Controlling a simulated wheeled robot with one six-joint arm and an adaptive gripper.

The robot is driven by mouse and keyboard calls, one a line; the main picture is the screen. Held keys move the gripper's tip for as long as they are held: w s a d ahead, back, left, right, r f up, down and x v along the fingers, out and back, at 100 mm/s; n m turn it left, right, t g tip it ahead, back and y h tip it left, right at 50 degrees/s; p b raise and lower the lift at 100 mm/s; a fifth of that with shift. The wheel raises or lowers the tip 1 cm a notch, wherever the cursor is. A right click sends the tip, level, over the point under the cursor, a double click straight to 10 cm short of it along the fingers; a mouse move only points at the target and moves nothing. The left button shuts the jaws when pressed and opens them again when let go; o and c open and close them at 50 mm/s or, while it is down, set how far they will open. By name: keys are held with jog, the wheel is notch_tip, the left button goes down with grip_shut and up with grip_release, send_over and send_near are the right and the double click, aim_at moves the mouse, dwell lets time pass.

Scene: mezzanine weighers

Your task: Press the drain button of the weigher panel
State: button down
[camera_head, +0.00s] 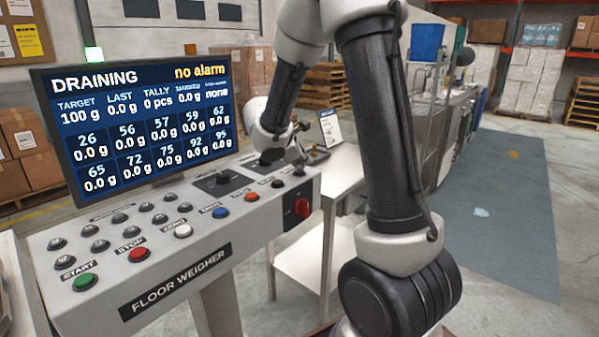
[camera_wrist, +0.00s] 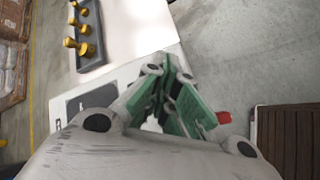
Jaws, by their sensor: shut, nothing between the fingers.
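The weigher panel (camera_head: 180,262) is a grey sloped console marked FLOOR WEIGHER. Its screen (camera_head: 140,120) reads DRAINING and "no alarm". Along its front are green START (camera_head: 86,282), red STOP (camera_head: 138,254), white (camera_head: 183,230), blue (camera_head: 220,212) and orange (camera_head: 250,195) buttons, with black ones (camera_head: 278,183) further right. I cannot read which label says drain. My gripper (camera_head: 298,158) is at the panel's far right end, close above the black buttons; contact cannot be told. In the wrist view my gripper (camera_wrist: 168,70) is shut and empty, its green-padded fingers hiding the buttons beneath.
A white table (camera_head: 346,170) stands beyond, with a tray (camera_wrist: 90,50) of yellow weights. Stacked boxes (camera_head: 25,150) stand behind the screen. Floor is open at right.

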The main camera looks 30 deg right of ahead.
aim_at(303, 171)
jog(key=shift+r, duration=0.6)
jog(key=shift+r, duration=2.5)
jog(key=s+f+m+g+y, duration=0.3)
jog(key=s+m, duration=0.5)
jog(key=s, duration=0.7)
jog(key=s+a+r+m+t+y, duration=0.1)
jog(key=s+a+r+m+y, duration=0.1)
jog(key=s, duration=0.5)
jog(key=s+a+r+m+t+y, duration=0.2)
jog(key=s+a+r+m+y, duration=0.1)
jog(key=s, duration=0.5)
jog(key=shift+a+r+m, duration=0.6)
jog(key=shift+a+r, duration=0.05)
jog(key=shift+a, duration=0.7)
